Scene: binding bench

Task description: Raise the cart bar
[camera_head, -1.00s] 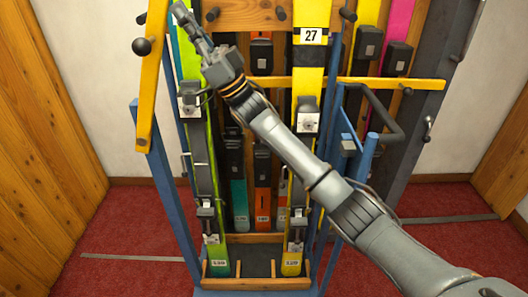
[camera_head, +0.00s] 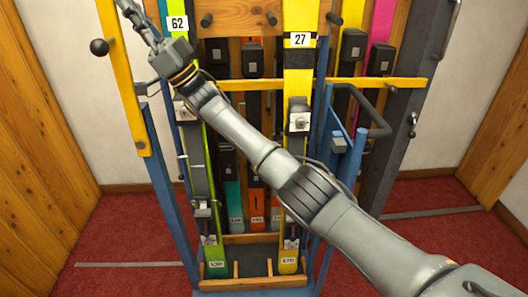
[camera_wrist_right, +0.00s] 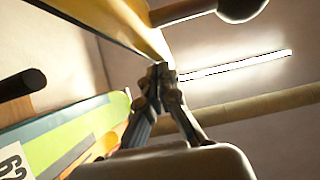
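The yellow cart bar (camera_head: 121,75) stands steeply upright at the left of the blue cart frame (camera_head: 170,190), its top leaning left and out of view. A black ball knob (camera_head: 99,47) sticks out from it. My right gripper (camera_head: 122,4) reaches across the cart to the right of the bar's upper part. In the right wrist view the fingertips (camera_wrist_right: 160,78) come together at the yellow bar's edge (camera_wrist_right: 120,25), with nothing seen between them. Whether they touch the bar is unclear. My left gripper is not in view.
Skis stand in the cart, one numbered 62 (camera_head: 177,24) and one numbered 27 (camera_head: 299,40). A level yellow bar (camera_head: 375,83) crosses behind them. A black handle (camera_head: 375,115) sits at the right. Wooden walls (camera_head: 40,130) flank the red floor (camera_head: 110,235).

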